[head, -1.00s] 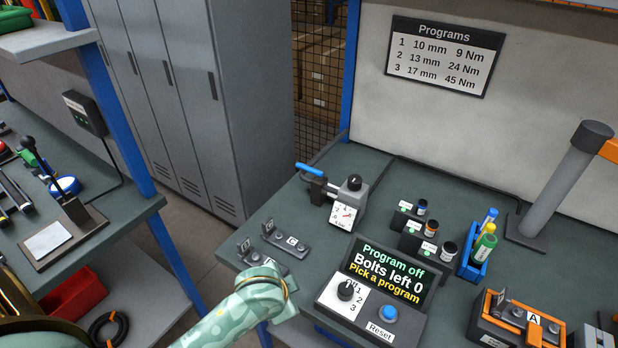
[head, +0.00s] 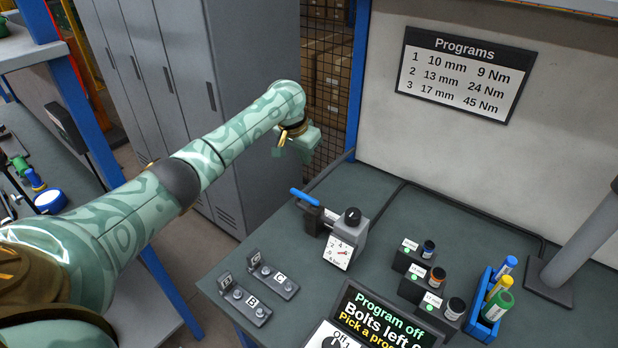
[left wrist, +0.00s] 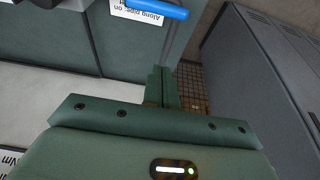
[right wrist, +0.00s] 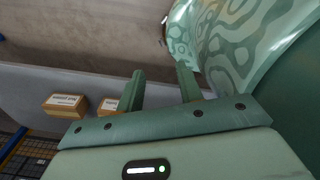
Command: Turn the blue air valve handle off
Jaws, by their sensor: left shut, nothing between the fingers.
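The blue air valve handle (head: 305,197) sits on the dark valve at the back left of the bench, beside the grey regulator with a black knob and white gauge (head: 339,253). It also shows at the top of the left wrist view (left wrist: 158,9), by a white label reading "Along pipe, on". My left gripper (head: 304,150) is behind and above the handle in the head view, apart from it. Its fingers (left wrist: 162,88) are together and empty. My right gripper (right wrist: 160,88) shows only in its own wrist view, fingers apart with nothing between them.
Grey lockers (head: 250,100) and a mesh fence stand behind.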

